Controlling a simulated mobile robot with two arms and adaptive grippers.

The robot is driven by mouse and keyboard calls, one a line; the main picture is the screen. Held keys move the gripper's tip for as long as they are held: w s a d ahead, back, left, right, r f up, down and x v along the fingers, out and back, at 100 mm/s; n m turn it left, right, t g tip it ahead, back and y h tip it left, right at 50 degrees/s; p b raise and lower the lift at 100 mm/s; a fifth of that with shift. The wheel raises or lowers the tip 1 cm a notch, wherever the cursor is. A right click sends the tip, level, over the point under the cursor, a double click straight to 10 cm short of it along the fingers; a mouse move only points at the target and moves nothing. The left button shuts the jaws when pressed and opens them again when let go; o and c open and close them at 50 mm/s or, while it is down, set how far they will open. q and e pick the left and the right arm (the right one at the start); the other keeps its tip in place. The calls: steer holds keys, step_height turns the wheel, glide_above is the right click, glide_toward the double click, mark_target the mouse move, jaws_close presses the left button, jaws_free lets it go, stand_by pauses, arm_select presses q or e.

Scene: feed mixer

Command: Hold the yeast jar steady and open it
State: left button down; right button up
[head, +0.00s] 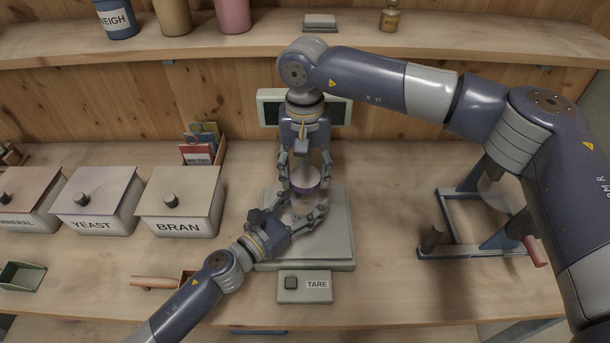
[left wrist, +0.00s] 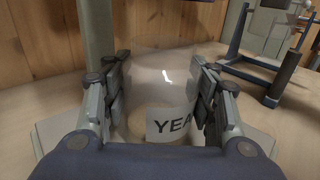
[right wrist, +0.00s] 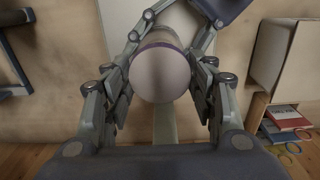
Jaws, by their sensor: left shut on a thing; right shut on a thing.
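The yeast jar (left wrist: 165,75) is clear glass with a label reading "YEA" and pale contents low inside. It stands upright at the scale in the head view (head: 299,205). My left gripper (head: 305,215) is shut on the jar's body from the front, with a finger on each side in the left wrist view (left wrist: 162,95). The round pale lid (right wrist: 160,75) has a purple rim, which also shows in the head view (head: 305,178). My right gripper (head: 307,184) points down from above and is shut on the lid.
The scale (head: 338,235) has a TARE button box (head: 304,287) in front. Bins labelled YEAST (head: 92,210) and BRAN (head: 180,210) stand left. A blue-grey frame with handles (head: 470,250) stands right. A shelf (head: 230,48) runs along the back.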

step_height(320, 180, up, 2)
steer(key=shift+r, duration=0.2)
arm_select(q)
steer(key=c, duration=0.6)
jaws_free()
steer(key=shift+o, duration=0.2)
